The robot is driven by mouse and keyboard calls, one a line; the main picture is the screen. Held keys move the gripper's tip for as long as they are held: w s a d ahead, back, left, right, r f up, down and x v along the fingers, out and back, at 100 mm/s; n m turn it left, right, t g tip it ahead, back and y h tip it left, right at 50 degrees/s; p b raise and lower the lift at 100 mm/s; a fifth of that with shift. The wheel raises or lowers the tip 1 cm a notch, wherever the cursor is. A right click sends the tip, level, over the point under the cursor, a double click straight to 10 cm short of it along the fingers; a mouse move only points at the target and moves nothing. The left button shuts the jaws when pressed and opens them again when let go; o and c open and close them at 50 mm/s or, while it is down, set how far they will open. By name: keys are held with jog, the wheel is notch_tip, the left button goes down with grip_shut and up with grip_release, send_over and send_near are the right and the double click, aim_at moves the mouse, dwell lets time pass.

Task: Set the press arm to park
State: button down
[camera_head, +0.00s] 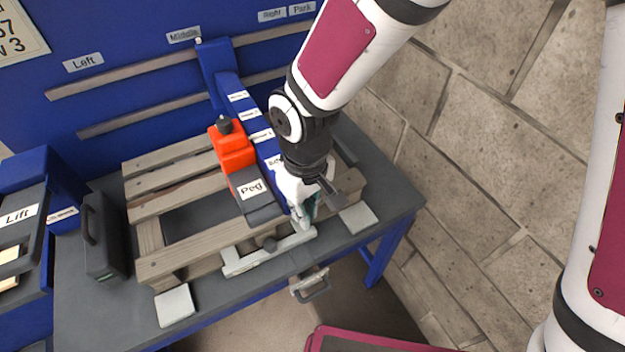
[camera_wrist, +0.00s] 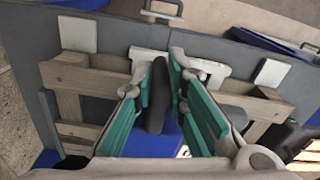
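The press arm (camera_head: 228,86) is a long blue beam with several white labels. It runs from the two wooden rails on the blue back wall out over the pallet. Its back end stands just right of the "Middle" sign (camera_head: 184,35). The "Park" sign (camera_head: 302,8) is farther right, beyond the "Right" sign (camera_head: 271,15). My gripper (camera_head: 302,212) is at the beam's front end. In the wrist view, its teal fingers (camera_wrist: 160,85) close on both sides of a dark upright handle (camera_wrist: 157,110). My arm hides part of the beam and handle in the head view.
An orange block (camera_head: 232,148) with a black knob and a grey "Peg" block (camera_head: 255,196) sit beside the beam. A wooden pallet (camera_head: 185,252) lies on the grey table (camera_head: 95,315). A dark handled case (camera_head: 104,240) stands left. The rails right of the beam look clear.

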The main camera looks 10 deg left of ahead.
jog(key=w+d+b, duration=0.3)
jog(key=w+d, duration=1.8)
jog(key=d, duration=0.4)
jog(key=shift+w+d, duration=0.25)
jog(key=shift+d, duration=0.1)
jog(key=shift+r, duration=0.1)
jog(key=c, duration=1.6)
grip_release()
jog(key=shift+w+d, duration=0.1)
notch_tip(320, 180, up, 12)
